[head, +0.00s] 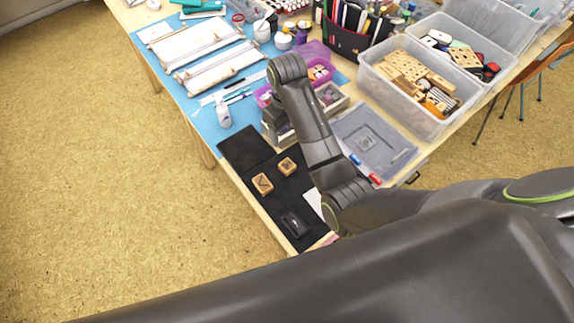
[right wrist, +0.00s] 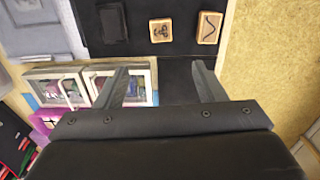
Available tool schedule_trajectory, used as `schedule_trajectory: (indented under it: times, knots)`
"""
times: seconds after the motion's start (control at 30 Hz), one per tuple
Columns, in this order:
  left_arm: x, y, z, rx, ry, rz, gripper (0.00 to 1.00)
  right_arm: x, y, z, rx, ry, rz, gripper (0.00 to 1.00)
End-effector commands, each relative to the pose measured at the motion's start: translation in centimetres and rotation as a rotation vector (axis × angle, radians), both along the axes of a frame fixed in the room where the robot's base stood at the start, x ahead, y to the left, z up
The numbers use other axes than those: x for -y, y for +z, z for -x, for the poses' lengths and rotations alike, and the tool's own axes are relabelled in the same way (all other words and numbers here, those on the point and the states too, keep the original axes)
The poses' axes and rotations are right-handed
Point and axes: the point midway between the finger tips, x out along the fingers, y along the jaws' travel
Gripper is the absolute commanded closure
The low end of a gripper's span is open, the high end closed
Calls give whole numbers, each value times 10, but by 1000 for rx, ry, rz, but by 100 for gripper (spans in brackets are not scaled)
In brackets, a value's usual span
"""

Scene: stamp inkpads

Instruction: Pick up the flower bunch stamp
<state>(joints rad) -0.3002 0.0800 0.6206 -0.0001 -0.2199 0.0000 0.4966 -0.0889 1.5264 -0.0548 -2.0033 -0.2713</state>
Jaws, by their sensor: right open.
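The flower bunch stamp is a small wooden block (right wrist: 160,30) with a dark flower-like print on its top. In the right wrist view it sits on the black mat at the top, just beyond the fingertips. In the head view it appears to be the block (head: 287,166) closer to the drawers. My right gripper (right wrist: 160,72) is open and empty, its two fingers apart and not touching the stamp. My right arm hides much of that gripper in the head view. My left gripper is not in view.
A second wooden stamp (right wrist: 209,28) with a wavy line is beside it; it also shows in the head view (head: 262,184). A black inkpad (head: 294,224) lies on the mat. Small drawers (right wrist: 60,88) and a grey lidded tray (head: 372,140) stand nearby. The table edge is close.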

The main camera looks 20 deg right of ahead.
Motion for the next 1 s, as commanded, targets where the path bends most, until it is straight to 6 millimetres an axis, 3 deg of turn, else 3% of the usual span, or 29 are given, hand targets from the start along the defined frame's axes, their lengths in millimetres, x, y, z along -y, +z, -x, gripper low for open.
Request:
schedule_trajectory:
  times: [0.27,0.4,0.7,1.0]
  knots:
    - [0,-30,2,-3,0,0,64,-2,-27,-1,-5,7,1,36]
    - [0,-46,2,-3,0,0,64,-2,-52,-1,-6,6,1,36]
    - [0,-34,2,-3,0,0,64,-2,-104,0,-8,6,1,36]
    - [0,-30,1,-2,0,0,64,-1,-126,1,-6,5,1,36]
